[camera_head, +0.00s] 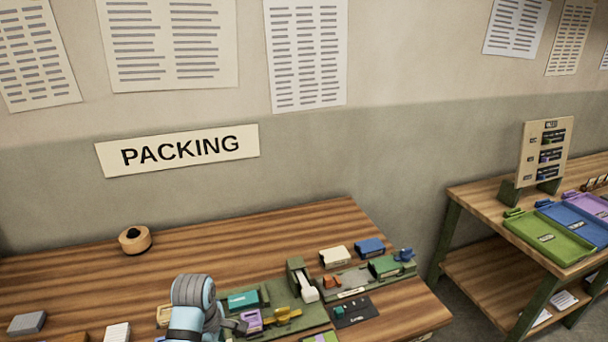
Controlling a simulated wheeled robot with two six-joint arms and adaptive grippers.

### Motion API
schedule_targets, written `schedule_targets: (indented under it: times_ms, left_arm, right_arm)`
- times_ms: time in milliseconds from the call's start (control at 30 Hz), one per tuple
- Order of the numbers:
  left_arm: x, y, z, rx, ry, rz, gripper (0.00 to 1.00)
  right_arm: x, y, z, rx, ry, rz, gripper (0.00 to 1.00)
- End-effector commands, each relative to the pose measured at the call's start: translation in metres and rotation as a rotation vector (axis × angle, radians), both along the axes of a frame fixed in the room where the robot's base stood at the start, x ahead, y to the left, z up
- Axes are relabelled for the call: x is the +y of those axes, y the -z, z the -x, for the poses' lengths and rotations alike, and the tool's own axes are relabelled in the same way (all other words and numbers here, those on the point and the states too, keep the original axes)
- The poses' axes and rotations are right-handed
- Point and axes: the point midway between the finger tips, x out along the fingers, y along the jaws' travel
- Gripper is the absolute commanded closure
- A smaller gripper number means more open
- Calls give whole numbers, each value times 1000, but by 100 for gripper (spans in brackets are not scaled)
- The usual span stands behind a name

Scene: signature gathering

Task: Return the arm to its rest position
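One of my arms, apparently the left, rises from the bottom edge left of centre, with a grey rounded joint and a light blue link over the wooden table (90,268). A dark part at its right side, which may be my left gripper (234,326), is beside a green tray (275,292) holding a teal block (242,300), a purple item (249,319) and a yellow item (284,315). Its fingertips cannot be made out. My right gripper is not in view.
A green-grey holder (300,279) and a board with coloured blocks stand at the table's right. A round wooden item (134,239) is at the back left. A second table with a green tray (548,238) and a blue tray (578,227) stands at right. The table's back middle is clear.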

Motion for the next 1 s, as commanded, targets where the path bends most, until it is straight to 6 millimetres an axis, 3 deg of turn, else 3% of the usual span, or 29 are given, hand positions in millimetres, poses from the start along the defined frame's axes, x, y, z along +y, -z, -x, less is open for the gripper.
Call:
schedule_targets:
  times_ms: [200,400,567,800,900,1000]
  left_arm:
    - [21,40,55,-47,325,-56,43]
    - [37,59,116,-83,683,-136,43]
    - [46,59,165,-104,980,-212,43]
    - [49,38,231,-123,1419,-324,43]
    - [48,29,251,-127,1577,-363,43]
    - [51,70,242,-112,1566,-346,43]
  right_arm:
    - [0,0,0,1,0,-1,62]
    - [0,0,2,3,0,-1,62]
    - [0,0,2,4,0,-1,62]
    - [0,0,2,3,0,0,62]
    - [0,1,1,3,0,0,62]
    - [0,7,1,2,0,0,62]
